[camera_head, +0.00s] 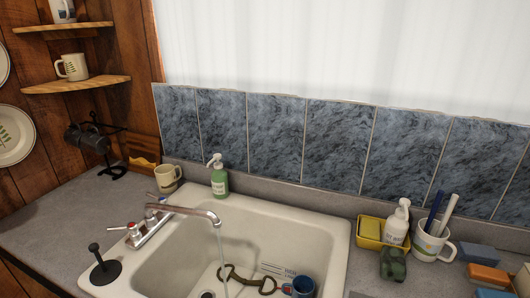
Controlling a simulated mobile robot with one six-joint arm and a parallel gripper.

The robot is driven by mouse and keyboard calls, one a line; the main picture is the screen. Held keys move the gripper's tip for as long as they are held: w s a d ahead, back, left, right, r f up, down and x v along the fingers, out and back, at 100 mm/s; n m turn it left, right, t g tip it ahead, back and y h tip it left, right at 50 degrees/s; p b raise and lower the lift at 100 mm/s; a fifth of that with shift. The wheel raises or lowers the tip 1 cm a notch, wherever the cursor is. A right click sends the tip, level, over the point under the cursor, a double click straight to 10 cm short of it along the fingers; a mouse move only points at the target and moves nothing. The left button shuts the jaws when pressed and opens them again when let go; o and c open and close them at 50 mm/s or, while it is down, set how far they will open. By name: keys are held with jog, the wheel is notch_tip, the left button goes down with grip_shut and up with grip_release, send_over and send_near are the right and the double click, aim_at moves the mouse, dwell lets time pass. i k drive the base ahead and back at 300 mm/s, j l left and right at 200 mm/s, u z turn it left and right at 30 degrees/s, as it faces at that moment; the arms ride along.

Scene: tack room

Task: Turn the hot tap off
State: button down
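The mixer tap (150,231) stands on the left rim of the white sink (330,228). A metal handle with a red mark (133,230) is at its near end, which looks like the hot tap. A second handle (161,198) with a bluish tint is at the far end. The spout (185,209) reaches right over the basin, and a thin stream of water (221,250) runs from it. I cannot tell from the handles how far each is turned. My gripper is not in view.
A black plunger-shaped thing (104,268) stands by the near handle. A beige mug (168,179) and green soap bottle (219,180) stand behind the tap. A blue mug (301,287) and a metal bit (248,279) lie in the basin. The left counter (50,228) is mostly clear.

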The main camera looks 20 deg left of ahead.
aim_at(132, 227)
jog(key=u, duration=0.5)
jog(key=j+u, duration=0.1)
jog(key=u, duration=0.85)
jog(key=i+u, duration=0.1)
jog(key=u, duration=0.4)
jog(key=i+j+u, duration=0.15)
jog(key=i, duration=0.25)
jog(key=i+j+u, duration=0.15)
jog(key=i, duration=0.25)
jog(key=k+j, duration=0.05)
jog(key=j, duration=0.05)
